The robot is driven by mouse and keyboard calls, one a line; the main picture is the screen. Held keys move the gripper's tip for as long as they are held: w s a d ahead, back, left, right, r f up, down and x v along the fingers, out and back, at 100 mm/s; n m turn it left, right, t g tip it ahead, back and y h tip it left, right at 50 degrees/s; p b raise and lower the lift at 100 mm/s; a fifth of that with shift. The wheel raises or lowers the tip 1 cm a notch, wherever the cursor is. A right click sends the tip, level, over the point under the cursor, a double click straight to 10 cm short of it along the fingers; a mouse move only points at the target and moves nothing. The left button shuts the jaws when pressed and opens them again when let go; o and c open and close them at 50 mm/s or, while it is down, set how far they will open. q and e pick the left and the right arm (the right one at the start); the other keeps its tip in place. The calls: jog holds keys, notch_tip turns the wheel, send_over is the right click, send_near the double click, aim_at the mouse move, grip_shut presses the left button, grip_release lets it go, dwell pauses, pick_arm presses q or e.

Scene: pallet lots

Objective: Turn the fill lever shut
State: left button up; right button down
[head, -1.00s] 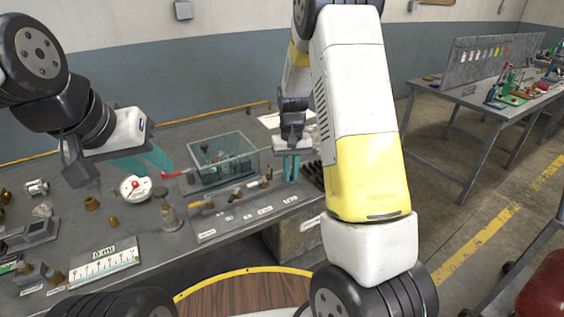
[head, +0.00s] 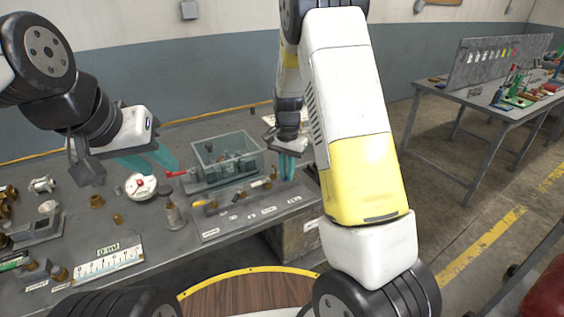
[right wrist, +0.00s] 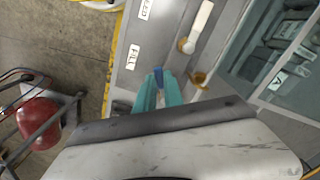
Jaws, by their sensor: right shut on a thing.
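The fill lever (right wrist: 157,72) shows in the right wrist view as a small blue piece between my right gripper's teal fingertips (right wrist: 157,84), beside the FILL label (right wrist: 133,57). In the head view, my right gripper (head: 287,167) points down at the right end of the labelled valve panel (head: 210,233). It is shut on the lever, which its fingers mostly hide. My left gripper (head: 150,160) hangs above the bench near the round gauge (head: 140,186). Its teal fingers look apart and empty.
A clear-walled tank (head: 228,158) stands just behind the panel. A white lever (right wrist: 201,24) and an orange-brown fitting (right wrist: 201,79) are close to my right fingers. A red handle (head: 177,173) is near my left fingertips. A metal bottle (head: 173,215) stands left of the panel.

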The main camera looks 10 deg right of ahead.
jog(key=m, duration=0.1)
jog(key=w+a+m, duration=0.1)
jog(key=m, duration=0.1)
jog(key=shift+m, duration=0.3)
jog(key=shift+w+a+m, duration=0.1)
jog(key=shift+w+m, duration=0.15)
jog(key=shift+m, duration=0.5)
jog(key=shift+w+a+m, duration=0.1)
jog(key=shift+w+m, duration=0.1)
jog(key=shift+m, duration=0.55)
jog(key=c, duration=1.5)
grip_release()
jog(key=shift+o, duration=0.2)
